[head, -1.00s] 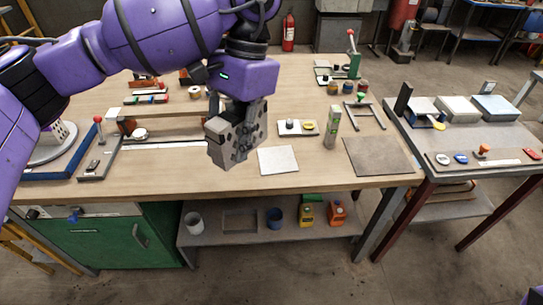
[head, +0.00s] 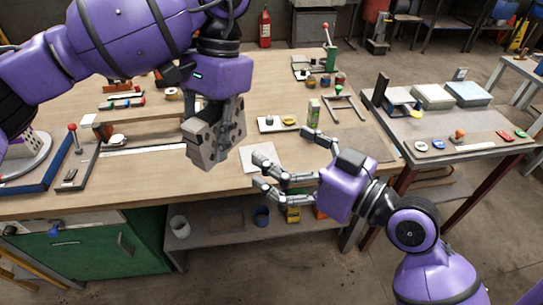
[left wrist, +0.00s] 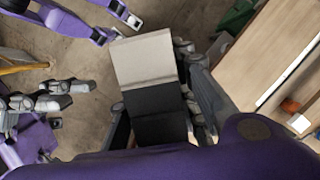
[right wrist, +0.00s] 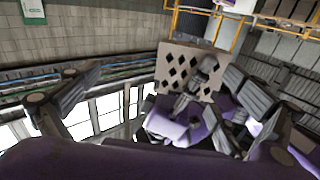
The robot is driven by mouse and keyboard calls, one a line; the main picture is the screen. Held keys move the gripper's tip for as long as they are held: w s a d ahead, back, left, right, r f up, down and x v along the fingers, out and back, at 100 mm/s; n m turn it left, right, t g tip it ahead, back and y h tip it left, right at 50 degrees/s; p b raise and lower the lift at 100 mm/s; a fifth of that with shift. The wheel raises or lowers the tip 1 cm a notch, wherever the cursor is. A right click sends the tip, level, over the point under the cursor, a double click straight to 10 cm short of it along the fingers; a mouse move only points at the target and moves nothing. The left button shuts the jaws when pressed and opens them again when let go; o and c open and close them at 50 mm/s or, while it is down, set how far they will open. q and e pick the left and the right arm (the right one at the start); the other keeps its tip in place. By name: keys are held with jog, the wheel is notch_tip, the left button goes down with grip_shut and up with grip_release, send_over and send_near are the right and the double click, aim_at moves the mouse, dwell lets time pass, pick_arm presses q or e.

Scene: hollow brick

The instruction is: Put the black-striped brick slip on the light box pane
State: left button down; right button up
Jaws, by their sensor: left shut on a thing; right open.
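Diamond-shaped holes show on one face, also in the right wrist view (right wrist: 180,70). In the left wrist view, pale and black bands (left wrist: 148,62) show between the fingers. My right gripper (head: 278,162) is open and empty, to the right of the block and apart from it. A flat white square (head: 263,153) lies on the bench, partly behind my right fingers. I cannot tell whether it is the light box pane.
A grey mat (head: 362,145) lies at the bench's right. A green-white carton (head: 313,112) and a small tray (head: 278,123) stand behind my right gripper. A side table (head: 440,125) holds pale boxes (head: 432,97) and small coloured items.

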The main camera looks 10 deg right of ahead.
aim_at(214, 135)
jog(key=a+n, duration=0.1)
jog(key=s+a+r+g+y, duration=0.1)
jog(key=a, duration=0.1)
jog(key=s+a+n, duration=0.1)
jog(key=shift+a+r+n+g+y, duration=0.3)
jog(key=shift+a+r+y, duration=0.05)
jog(key=shift+r+y, duration=0.05)
jog(key=shift+a, duration=0.1)
jog(key=x, duration=0.9)
jog(key=shift+a, duration=0.1)
